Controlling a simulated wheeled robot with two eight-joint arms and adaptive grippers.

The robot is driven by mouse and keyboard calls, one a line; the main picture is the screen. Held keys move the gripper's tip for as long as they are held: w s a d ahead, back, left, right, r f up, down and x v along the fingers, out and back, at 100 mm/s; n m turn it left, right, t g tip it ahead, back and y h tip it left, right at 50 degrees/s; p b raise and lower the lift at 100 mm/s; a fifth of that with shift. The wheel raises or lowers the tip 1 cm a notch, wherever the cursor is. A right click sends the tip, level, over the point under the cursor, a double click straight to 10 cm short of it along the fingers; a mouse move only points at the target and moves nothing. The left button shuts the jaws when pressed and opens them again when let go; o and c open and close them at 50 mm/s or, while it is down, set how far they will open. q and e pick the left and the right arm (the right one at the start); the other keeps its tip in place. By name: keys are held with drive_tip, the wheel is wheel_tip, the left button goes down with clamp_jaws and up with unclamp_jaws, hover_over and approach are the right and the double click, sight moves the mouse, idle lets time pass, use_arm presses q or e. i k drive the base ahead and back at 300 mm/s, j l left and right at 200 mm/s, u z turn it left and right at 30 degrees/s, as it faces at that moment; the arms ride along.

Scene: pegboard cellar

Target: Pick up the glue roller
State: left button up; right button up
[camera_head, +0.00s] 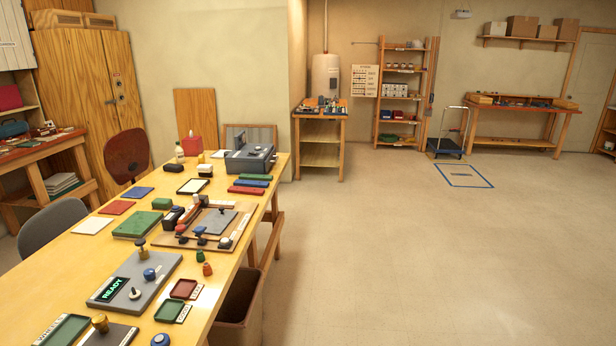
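I see a long yellow wooden table (72,268) at the left, covered with small tools. I cannot surely tell which item is the glue roller. Candidates are small: a dark blocky item (172,216) beside the green pad, and several dark-knobbed tools on the wooden-framed board (216,222). A blue-knobbed piece (150,274) and a brass-topped piece (142,250) stand on the grey panel with the lit READY sign (114,289). Neither of my grippers shows in this view.
A grey-blue machine (250,158) stands at the table's far end, near red, green and blue bars (249,183). Small red and green trays (172,312) lie near the right edge. A brown bin (238,310) stands beside the table. Chairs are at its left; the floor (420,260) at right is clear.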

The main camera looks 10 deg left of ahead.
sight(203, 171)
drive_tip(key=i, duration=2.45)
